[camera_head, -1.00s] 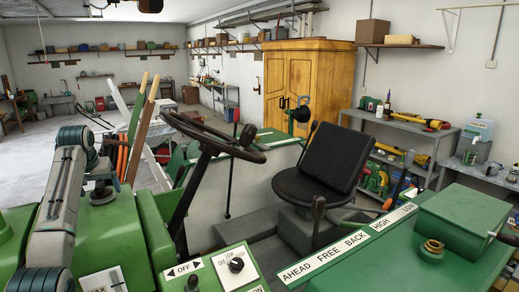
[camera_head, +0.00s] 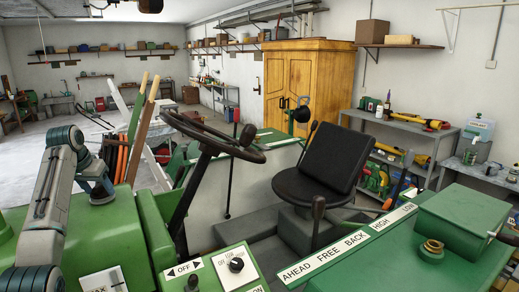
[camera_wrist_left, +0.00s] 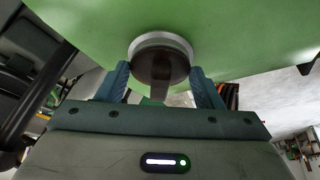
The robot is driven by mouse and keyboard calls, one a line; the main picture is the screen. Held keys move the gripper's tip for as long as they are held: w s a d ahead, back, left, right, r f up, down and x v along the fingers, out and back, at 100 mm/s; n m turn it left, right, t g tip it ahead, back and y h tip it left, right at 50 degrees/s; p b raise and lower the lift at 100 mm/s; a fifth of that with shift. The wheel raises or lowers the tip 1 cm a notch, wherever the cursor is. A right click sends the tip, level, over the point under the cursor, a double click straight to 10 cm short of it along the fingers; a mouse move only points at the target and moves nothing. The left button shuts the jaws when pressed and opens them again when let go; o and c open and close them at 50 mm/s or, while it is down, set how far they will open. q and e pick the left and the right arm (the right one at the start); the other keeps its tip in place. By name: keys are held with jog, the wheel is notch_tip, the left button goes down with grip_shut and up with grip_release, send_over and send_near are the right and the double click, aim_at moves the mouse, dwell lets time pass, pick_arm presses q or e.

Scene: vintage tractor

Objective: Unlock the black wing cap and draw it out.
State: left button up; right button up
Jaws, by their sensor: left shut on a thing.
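The black wing cap (camera_wrist_left: 158,68) shows in the left wrist view, dark and round with a wing standing out toward me. It is at a pale metal ring (camera_wrist_left: 163,42) on a green panel (camera_wrist_left: 240,35); I cannot tell whether it is turned or loose in the ring. My right gripper is not in view.
The steering wheel (camera_head: 212,135) stands to the right of the left arm. Wooden-handled tools (camera_head: 140,125) stand behind it. A control panel (camera_head: 225,270) with a knob is in front, the black seat (camera_head: 323,165) beyond. A brass neck (camera_head: 431,250) sits on the right green cover.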

aim_at(97, 186)
pick_arm(q)
jog(key=shift+m, duration=0.3)
jog(key=shift+r, duration=0.1)
jog(key=shift+w+r, duration=0.1)
jog(key=shift+r, duration=0.35)
jog(key=shift+r, duration=0.5)
jog(key=shift+r, duration=0.25)
jog(key=o, duration=0.8)
jog(key=c, duration=0.7)
jog(key=shift+r, duration=2.5)
